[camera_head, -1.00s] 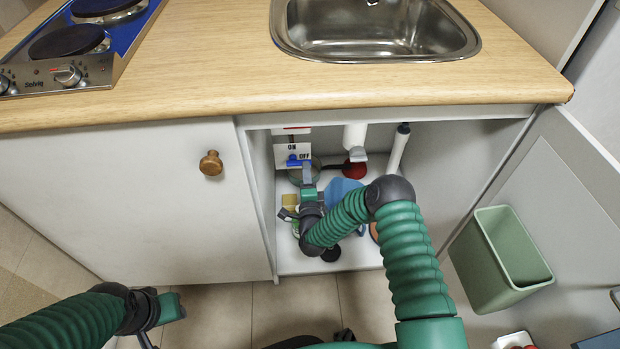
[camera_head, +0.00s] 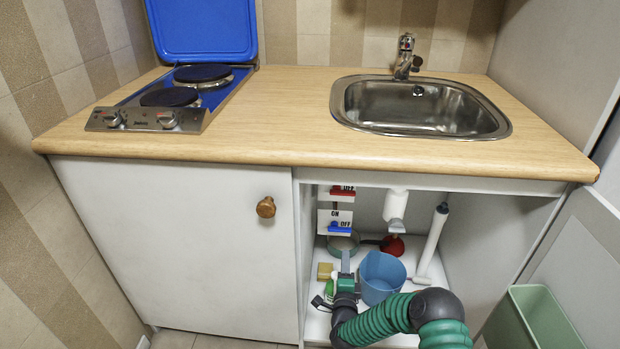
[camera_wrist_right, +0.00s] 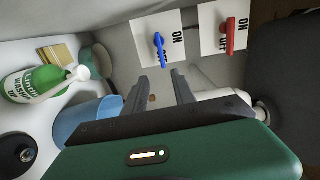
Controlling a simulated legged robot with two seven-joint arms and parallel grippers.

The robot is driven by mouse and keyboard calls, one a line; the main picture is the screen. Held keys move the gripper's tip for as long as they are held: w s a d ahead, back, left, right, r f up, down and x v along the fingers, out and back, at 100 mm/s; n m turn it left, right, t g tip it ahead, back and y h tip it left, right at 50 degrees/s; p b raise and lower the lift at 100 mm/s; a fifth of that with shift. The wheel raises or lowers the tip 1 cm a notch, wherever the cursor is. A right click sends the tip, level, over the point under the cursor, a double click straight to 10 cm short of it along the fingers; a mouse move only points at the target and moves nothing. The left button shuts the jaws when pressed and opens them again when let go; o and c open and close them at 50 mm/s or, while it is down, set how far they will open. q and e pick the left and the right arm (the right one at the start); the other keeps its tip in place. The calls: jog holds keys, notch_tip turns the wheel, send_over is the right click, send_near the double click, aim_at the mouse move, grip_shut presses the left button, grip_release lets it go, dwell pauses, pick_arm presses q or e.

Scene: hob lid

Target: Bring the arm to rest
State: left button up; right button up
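My right arm reaches into the open cupboard under the sink. Its gripper (camera_head: 346,258) is just below the blue switch lever (camera_head: 340,229), with nothing between its fingers. In the right wrist view the two fingers (camera_wrist_right: 161,84) are spread apart and point toward the blue lever (camera_wrist_right: 159,50), with a visible gap to it. A red lever (camera_head: 342,190) is on the panel above; it also shows in the wrist view (camera_wrist_right: 231,35). My left gripper is out of view.
In the cupboard are a blue bucket (camera_head: 381,278), a red plunger (camera_head: 392,245), a white pipe (camera_head: 396,208) and a green bottle (camera_wrist_right: 35,83). The worktop (camera_head: 270,115) lies above. The hob's blue lid (camera_head: 203,28) stands open. A green bin (camera_head: 532,322) is at right.

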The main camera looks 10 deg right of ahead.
jog(key=s+a+r+n+g+y+p, duration=0.2)
jog(key=s+a+r+n+g+y, duration=0.4)
jog(key=n, duration=0.6)
jog(key=s+d+r+n+g+h, duration=0.1)
jog(key=s+r+n+g, duration=0.15)
jog(key=s, duration=0.75)
jog(key=s+d+r+n+g+p, duration=0.1)
jog(key=s+d+n+g, duration=0.15)
jog(key=s, duration=0.75)
jog(key=s+d+r+n+g+h, duration=0.1)
jog(key=s+r+n+g, duration=0.2)
jog(key=s, duration=0.7)
notch_tip(320, 180, up, 37)
jog(key=p, duration=3.8)
jog(key=shift+a+n+g, duration=0.2)
jog(key=shift+n+g, duration=0.1)
